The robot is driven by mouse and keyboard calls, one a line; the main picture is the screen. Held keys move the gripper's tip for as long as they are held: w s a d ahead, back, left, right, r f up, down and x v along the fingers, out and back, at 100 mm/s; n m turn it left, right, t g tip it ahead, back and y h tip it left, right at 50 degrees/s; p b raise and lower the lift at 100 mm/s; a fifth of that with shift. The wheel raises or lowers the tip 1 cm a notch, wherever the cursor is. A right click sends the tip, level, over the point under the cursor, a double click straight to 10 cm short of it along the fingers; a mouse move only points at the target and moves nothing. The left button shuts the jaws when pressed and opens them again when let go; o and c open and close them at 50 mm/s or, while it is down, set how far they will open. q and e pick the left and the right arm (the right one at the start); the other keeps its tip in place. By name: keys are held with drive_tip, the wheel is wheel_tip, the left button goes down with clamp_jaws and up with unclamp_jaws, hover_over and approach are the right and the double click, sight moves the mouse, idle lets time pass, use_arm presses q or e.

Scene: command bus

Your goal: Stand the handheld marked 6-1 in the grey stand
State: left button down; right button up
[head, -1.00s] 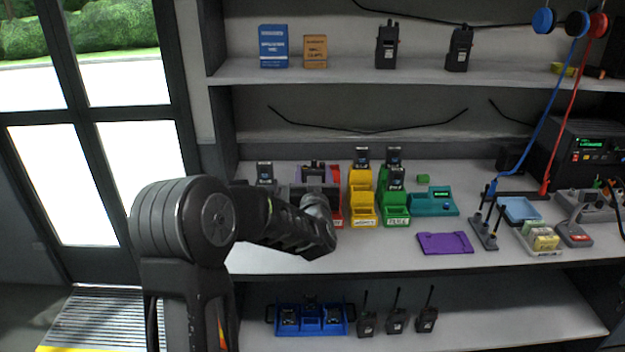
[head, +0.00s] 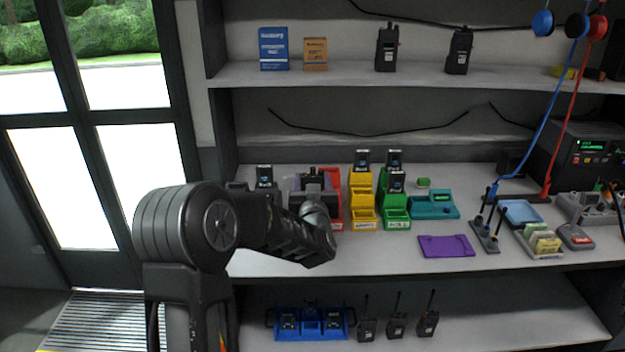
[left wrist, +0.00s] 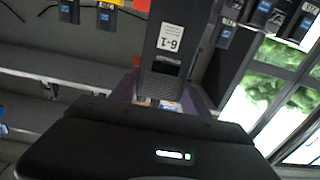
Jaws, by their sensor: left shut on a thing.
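The handheld marked 6-1 (left wrist: 168,62) is a dark grey block with a white label, seen close up in the left wrist view. My left gripper (head: 316,192) is shut on it; the fingertips are mostly hidden in both views. In the head view the gripper is over the bench, in front of the red and purple holders (head: 330,180). The grey stand cannot be made out for certain; my arm covers the bench's left part, where another dark handheld (head: 264,176) stands upright. My right gripper is not in view.
Yellow (head: 362,205) and green (head: 397,206) stands holding handhelds are just right of my gripper. A teal unit (head: 432,206) and purple tray (head: 446,246) lie farther right. A blue rack (head: 309,322) is on the lower shelf.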

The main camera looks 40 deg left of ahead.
use_arm(q)
drive_tip(key=shift+f+b, duration=1.3)
drive_tip(key=shift+f, duration=1.15)
drive_tip(key=shift+f+b, duration=0.6)
drive_tip(key=shift+b, duration=0.1)
drive_tip(key=shift+f+b, duration=0.25)
drive_tip(key=shift+b, duration=0.1)
drive_tip(key=shift+c, duration=2.2)
unclamp_jaws()
drive_tip(key=shift+f, duration=0.1)
drive_tip(key=b+v, duration=0.1)
drive_tip(key=v, duration=0.7)
